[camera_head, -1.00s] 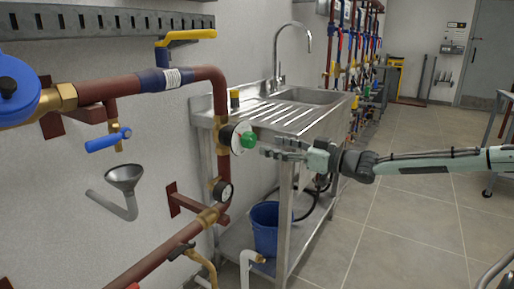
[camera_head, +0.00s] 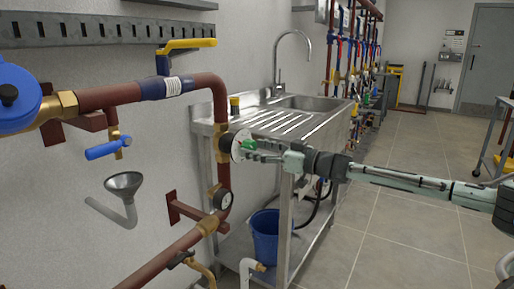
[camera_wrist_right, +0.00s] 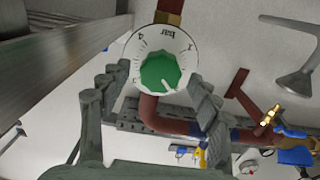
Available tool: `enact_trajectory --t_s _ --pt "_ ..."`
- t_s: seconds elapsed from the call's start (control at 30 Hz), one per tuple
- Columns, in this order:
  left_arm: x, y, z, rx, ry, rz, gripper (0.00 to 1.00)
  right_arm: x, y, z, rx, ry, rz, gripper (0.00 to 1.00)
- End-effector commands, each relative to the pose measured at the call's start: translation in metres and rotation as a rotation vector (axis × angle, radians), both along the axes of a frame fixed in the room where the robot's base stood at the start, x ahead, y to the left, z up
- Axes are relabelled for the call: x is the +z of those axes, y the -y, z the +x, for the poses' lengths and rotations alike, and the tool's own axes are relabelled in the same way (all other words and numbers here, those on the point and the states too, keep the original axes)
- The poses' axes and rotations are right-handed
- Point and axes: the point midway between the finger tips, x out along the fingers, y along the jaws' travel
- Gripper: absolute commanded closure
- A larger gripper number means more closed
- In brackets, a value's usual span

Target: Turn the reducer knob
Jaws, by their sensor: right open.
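The reducer knob (camera_head: 247,145) is green and sits on a white dial (camera_head: 229,144) on the brown pipe, left of the sink. In the right wrist view the knob (camera_wrist_right: 160,72) faces me, with a numbered dial around it and a white mark at its lower right. My right gripper (camera_head: 254,151) is open, its fingers on either side of the knob and partly covering it in the head view. In the right wrist view its fingers (camera_wrist_right: 156,88) flank the knob with gaps visible; I cannot tell whether either touches. My left gripper is not in view.
A yellow-handled valve (camera_head: 188,45) is above left. Open floor lies to the right.

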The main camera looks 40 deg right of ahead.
Motion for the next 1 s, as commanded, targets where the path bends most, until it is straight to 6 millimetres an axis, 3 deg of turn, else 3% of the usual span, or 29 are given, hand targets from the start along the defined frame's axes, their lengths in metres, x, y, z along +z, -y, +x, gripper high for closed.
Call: enact_trajectory --t_s 0.27,0.67,1.0 --pt "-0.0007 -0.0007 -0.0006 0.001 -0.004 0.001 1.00 -0.0001 -0.0001 0.0006 0.000 0.000 0.000 0.39" --pt "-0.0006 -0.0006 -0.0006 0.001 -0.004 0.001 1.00 -0.0001 -0.0002 0.0004 0.000 0.000 0.000 0.87" --pt "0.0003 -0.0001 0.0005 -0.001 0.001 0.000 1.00 -0.0004 -0.0004 0.0004 0.000 0.020 -0.049 0.88"
